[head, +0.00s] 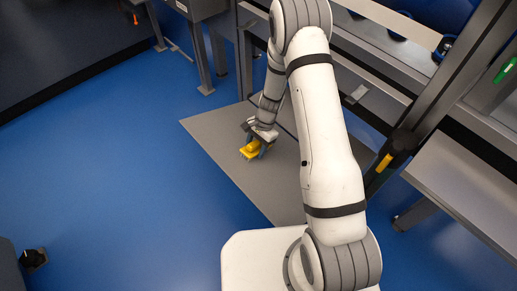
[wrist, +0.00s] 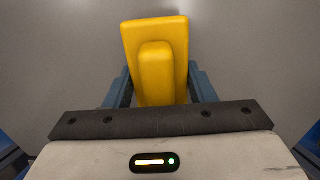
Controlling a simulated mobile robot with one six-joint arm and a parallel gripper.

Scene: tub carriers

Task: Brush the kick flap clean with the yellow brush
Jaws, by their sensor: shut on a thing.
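The yellow brush (head: 250,151) is held in my gripper (head: 259,143), low over the grey kick flap (head: 225,137). In the wrist view the yellow brush (wrist: 155,50) sits between the two blue-grey fingers of my gripper (wrist: 162,92), with its wide block pointing away from the palm. The grey flap surface (wrist: 60,50) fills the background of the wrist view. The brush's underside is hidden, so I cannot tell whether it touches the flap. No dirt is clearly visible on the flap. My arm covers the flap's right part in the head view.
A grey metal frame with shelves (head: 385,95) stands to the right of and behind the flap. A black lever with a yellow band (head: 384,163) is on its post. A grey shelf (head: 470,185) juts out at the right. The blue floor (head: 120,180) at left is clear.

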